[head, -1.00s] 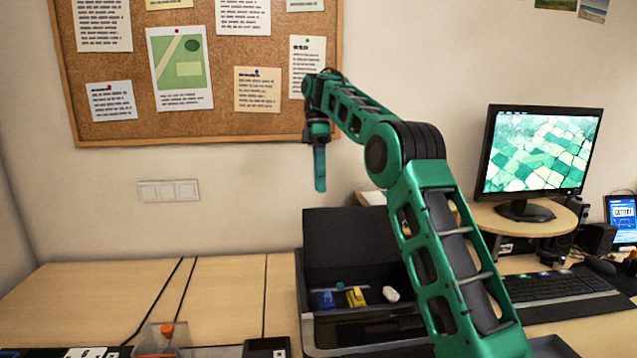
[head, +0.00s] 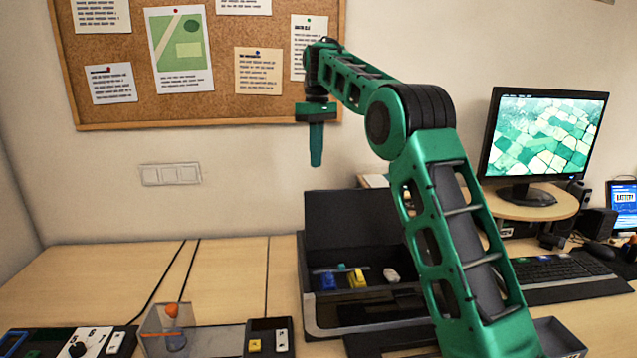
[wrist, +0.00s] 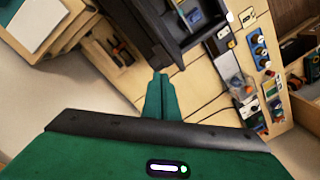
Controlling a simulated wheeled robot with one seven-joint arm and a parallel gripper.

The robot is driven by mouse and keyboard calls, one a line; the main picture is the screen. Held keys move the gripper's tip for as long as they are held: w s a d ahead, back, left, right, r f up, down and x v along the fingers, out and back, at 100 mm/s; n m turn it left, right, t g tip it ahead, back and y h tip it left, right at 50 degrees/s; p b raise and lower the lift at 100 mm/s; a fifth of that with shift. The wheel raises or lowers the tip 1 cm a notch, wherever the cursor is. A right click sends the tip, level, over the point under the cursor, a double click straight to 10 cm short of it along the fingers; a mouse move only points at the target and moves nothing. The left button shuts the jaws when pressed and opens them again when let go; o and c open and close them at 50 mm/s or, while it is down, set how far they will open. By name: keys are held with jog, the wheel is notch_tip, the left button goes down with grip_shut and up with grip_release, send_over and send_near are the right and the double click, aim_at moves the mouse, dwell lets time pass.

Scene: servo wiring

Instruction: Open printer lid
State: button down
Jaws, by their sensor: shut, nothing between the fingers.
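A dark box-shaped unit, which looks like the printer (head: 310,318), stands on the desk in the head view. Its black lid (head: 345,220) stands raised at the back, so the inside shows. A blue piece (head: 328,281), a yellow piece (head: 357,278) and a white piece (head: 391,275) lie inside it. My gripper (head: 316,162) points down in the air above the raised lid, apart from it. Its fingers are together and empty. In the wrist view the shut fingers (wrist: 160,78) show below the dark unit (wrist: 160,30). My arm hides the unit's right side.
A clear box with an orange-topped part (head: 171,312) and small switch panels (head: 268,341) stand at the front. A monitor (head: 545,145) and a keyboard (head: 560,270) are at the right. The left desk surface (head: 80,285) is mostly free. A corkboard hangs behind.

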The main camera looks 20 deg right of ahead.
notch_tip(320, 180, down, 7)
jog(key=d+m+t, duration=0.1)
jog(key=m+t, duration=0.1)
jog(key=m, duration=0.7)
jog(key=shift+s+f+h, duration=0.15)
jog(key=shift+s+h, duration=0.05)
jog(key=shift+h, duration=0.2)
dwell(0.5)
